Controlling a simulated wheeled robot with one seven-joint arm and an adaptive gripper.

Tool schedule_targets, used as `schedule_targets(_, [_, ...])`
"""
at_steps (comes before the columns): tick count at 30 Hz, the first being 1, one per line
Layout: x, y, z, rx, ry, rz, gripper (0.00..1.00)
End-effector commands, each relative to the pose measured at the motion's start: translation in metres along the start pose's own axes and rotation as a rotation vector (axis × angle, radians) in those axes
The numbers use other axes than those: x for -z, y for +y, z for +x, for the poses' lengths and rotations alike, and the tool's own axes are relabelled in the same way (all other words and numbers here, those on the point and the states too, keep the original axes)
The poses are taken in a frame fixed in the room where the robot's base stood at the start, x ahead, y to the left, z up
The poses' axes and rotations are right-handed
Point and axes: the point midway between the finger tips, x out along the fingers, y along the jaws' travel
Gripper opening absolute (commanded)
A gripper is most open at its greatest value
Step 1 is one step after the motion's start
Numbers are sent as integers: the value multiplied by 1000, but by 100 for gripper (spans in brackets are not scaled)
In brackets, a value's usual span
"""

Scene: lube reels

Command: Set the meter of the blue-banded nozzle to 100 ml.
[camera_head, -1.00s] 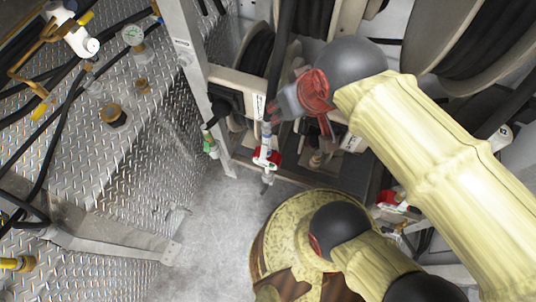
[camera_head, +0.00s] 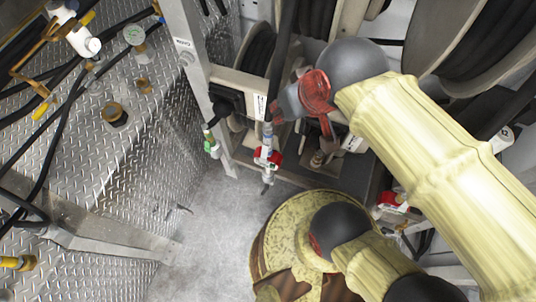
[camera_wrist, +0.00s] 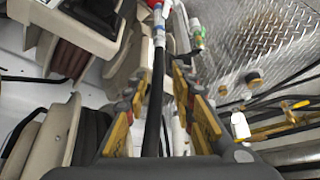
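The nozzle with a blue band (camera_head: 267,130) hangs upright at the end of a black hose in the middle of the head view. Its red and white meter (camera_head: 267,157) sits below the band; its reading is too small to make out. In the wrist view the blue band (camera_wrist: 159,32) is at the top, beyond my fingertips. My gripper (camera_wrist: 159,75) is open, with yellow-padded fingers apart. The black hose (camera_wrist: 156,95) runs between the fingers in the picture; I cannot tell if they touch it. In the head view my wrist is just right of the hose, fingers mostly hidden.
A green-banded nozzle (camera_head: 211,145) hangs to the left, near a grey metal post (camera_head: 190,75). Another red and white nozzle (camera_head: 392,203) is at the right, partly behind my arm. Hose reels (camera_head: 470,45) stand behind. Diamond-plate tank (camera_head: 110,170) fills the left; grey floor (camera_head: 215,225) is clear.

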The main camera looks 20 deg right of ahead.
Motion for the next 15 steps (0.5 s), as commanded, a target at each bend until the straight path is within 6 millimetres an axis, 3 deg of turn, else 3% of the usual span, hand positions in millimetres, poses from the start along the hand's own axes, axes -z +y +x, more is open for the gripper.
schedule_targets(12, [0, 0, 0, 0, 0, 0, 0])
schedule_targets(15, [0, 0, 0, 0, 0, 0, 0])
